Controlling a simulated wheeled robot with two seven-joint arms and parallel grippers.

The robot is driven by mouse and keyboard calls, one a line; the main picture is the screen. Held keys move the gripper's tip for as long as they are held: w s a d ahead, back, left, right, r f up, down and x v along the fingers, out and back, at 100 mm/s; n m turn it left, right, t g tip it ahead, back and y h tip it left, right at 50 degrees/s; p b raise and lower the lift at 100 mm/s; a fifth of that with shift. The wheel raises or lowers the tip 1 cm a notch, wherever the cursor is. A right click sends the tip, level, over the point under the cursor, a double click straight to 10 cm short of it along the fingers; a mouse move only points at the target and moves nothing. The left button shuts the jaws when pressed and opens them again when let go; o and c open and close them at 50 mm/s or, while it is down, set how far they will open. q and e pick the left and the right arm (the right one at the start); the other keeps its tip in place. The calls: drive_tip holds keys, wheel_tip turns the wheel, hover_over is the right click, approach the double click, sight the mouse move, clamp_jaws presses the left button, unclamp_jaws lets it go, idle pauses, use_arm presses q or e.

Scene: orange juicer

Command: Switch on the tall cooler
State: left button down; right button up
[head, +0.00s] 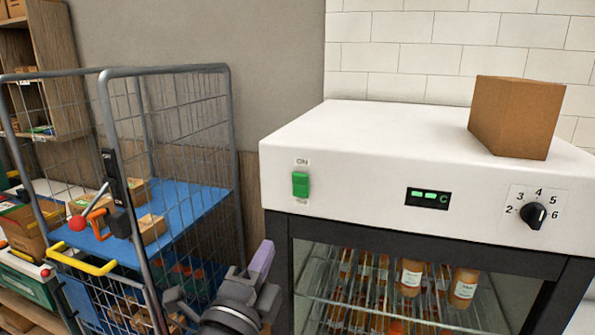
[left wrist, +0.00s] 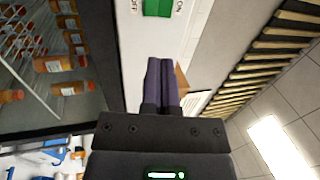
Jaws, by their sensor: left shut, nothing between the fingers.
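The tall cooler (head: 360,140) has a white top housing and a glass front with bottles inside. Its green rocker switch (head: 300,184) sits at the left of the front panel, with "ON" printed above it. The switch also shows at the top of the left wrist view (left wrist: 158,7). The small display (head: 428,198) shows green segments and a "C". My left gripper (head: 262,258) is below and left of the switch, apart from it in the picture. In the left wrist view its purple fingers (left wrist: 161,80) are closed together, empty, pointing toward the switch. My right gripper is out of view.
A black dial (head: 534,216) numbered around its rim is at the panel's right. A cardboard box (head: 515,115) stands on the cooler top. A wire roll cage (head: 228,120) with blue shelves and boxes stands close on the left. Shelving (head: 52,50) is behind it.

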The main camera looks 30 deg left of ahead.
use_arm(q)
drive_tip(key=r, duration=0.1)
drive_tip(key=p, duration=0.4)
approach(300, 178)
drive_tip(key=x, duration=0.6)
drive_tip(key=shift+w+r, duration=0.1)
drive_tip(key=shift+w, duration=0.1)
drive_tip(key=shift+w+a, duration=0.15)
drive_tip(key=shift+w, duration=0.4)
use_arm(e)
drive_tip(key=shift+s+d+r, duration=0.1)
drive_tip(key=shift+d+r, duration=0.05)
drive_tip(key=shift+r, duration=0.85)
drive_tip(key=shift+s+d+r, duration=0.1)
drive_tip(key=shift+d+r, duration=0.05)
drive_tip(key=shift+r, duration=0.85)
use_arm(q)
drive_tip(key=shift+w+r+p, duration=0.1)
drive_tip(key=shift+r+p, duration=0.35)
drive_tip(key=shift+p, duration=0.55)
drive_tip(key=shift+f, duration=0.3)
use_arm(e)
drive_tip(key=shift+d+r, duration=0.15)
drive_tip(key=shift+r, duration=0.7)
use_arm(q)
drive_tip(key=shift+a+b, duration=0.1)
drive_tip(key=shift+b, duration=0.2)
